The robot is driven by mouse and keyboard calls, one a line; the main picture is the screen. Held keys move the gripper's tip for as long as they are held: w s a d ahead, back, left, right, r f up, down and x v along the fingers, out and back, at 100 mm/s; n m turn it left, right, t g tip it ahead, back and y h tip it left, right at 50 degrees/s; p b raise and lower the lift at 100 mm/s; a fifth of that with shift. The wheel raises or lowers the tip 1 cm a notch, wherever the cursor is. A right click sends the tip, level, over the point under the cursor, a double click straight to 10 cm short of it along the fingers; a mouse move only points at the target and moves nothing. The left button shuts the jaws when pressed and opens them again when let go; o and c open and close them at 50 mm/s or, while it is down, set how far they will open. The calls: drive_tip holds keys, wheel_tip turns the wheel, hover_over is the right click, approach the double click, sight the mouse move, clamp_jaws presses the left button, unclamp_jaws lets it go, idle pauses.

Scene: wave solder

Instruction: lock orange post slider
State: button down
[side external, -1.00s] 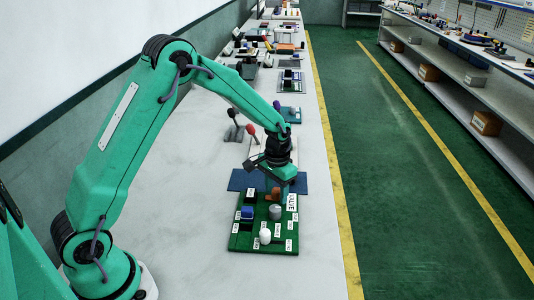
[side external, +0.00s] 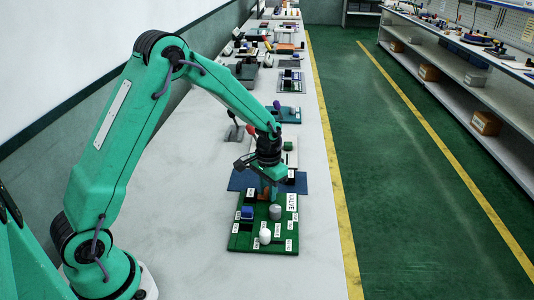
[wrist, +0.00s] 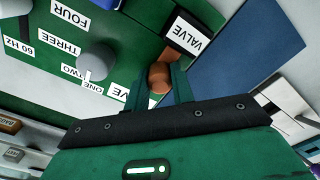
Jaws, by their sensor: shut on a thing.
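The orange post (wrist: 160,77) stands on the green board (side external: 240,240), near its far edge. In the wrist view it sits between my gripper's two green fingers (wrist: 158,82), which are shut on it. The white VALVE label (wrist: 196,38) lies close to it. In the side view my gripper (side external: 268,190) points down at the far part of the board and hides most of the post. The slider's track and any lock mark are hidden or too small to tell.
A grey knob (side external: 275,211) stands close to my gripper. A blue block (side external: 247,213) and a white knob (side external: 265,236) stand nearer on the board, among several white labels. A dark blue mat (side external: 237,181) lies behind. The table (side external: 190,220) left of the board is clear.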

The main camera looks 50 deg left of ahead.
sight(266, 189)
drive_tip(key=c, duration=1.2)
unclamp_jaws()
drive_tip(key=shift+s+a, duration=0.1)
drive_tip(key=shift+a, duration=0.05)
drive_tip(key=shift+r, duration=0.2)
wheel_tip(266, 189, up, 7)
drive_tip(key=shift+r, duration=0.25)
drive_tip(key=shift+s+r, duration=0.2)
drive_tip(key=shift+r, duration=0.25)
drive_tip(key=s+d+r+t, duration=0.2)
drive_tip(key=s+r+t, duration=0.1)
drive_tip(key=s+r, duration=0.7)
drive_tip(key=shift+s+d+r+t, duration=0.4)
drive_tip(key=shift+s+r, duration=0.3)
drive_tip(key=shift+s, duration=1.55)
drive_tip(key=shift+s+d+r+t, duration=0.4)
drive_tip(key=shift+s+r, duration=0.35)
drive_tip(key=shift+s, duration=1.45)
drive_tip(key=shift+s+d+r+t, duration=0.25)
drive_tip(key=shift+s+r+t, duration=0.35)
drive_tip(key=shift+s, duration=1.65)
